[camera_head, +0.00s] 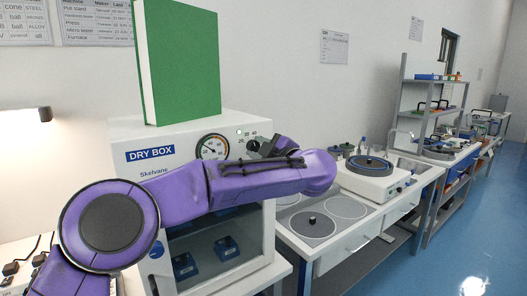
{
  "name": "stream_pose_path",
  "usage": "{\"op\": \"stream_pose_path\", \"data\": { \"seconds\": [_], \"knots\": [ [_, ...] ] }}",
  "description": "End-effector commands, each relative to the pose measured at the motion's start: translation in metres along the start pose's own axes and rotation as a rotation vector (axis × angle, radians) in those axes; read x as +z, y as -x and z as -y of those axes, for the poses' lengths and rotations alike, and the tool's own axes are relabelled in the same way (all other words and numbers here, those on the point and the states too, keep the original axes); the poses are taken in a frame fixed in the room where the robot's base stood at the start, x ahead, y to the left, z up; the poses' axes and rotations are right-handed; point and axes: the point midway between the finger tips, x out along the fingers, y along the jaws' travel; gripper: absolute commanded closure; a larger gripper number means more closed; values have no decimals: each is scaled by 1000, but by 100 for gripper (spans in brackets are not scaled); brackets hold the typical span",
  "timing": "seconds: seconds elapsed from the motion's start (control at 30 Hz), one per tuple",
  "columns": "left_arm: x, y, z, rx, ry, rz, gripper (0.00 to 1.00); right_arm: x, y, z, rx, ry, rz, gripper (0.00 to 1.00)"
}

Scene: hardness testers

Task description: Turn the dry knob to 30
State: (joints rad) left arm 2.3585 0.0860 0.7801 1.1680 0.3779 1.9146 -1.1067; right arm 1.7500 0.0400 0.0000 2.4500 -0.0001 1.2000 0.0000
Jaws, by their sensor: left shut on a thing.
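The white dry box (140,137) stands on the bench in front of me, with a blue "DRY BOX" label and a round dial gauge (213,147) on its upper front. Right of the gauge is the dry knob area, with scale numbers (248,134) around it. My left gripper (262,148) is at that spot, shut on the dry knob, which its dark fingers mostly hide. The knob's pointer cannot be read. My purple left arm crosses in front of the box. My right gripper is not in view.
A green book (182,60) stands upright on top of the dry box. Behind the box's glass door lie small blue items (185,266). To the right are a hob-like plate unit (312,222) and a white device with a round dark top (370,180). Blue floor is free at right.

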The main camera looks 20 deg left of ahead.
Motion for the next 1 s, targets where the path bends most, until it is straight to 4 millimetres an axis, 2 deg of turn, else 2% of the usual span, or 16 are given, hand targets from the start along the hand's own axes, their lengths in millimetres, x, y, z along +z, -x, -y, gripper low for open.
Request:
{"op": "stream_pose_path", "data": {
  "seconds": [0.33, 0.37, 0.4, 0.43, 0.77, 0.87, 1.0],
  "knots": [
    [-4, -2, -2, 3, 7, -7, 97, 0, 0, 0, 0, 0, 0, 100],
    [-4, -2, -2, 3, 7, -7, 60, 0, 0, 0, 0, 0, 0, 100],
    [-4, -2, -2, 3, 7, -7, 47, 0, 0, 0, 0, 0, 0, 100],
    [-3, -2, -2, 2, 7, -6, 41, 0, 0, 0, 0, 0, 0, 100],
    [0, 4, -1, 4, 4, -1, 41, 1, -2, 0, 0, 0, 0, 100],
    [1, 21, 0, 5, 4, -1, 41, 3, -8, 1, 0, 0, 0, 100],
    [0, 56, 1, 7, 5, -3, 41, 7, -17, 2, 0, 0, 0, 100]
  ]
}}
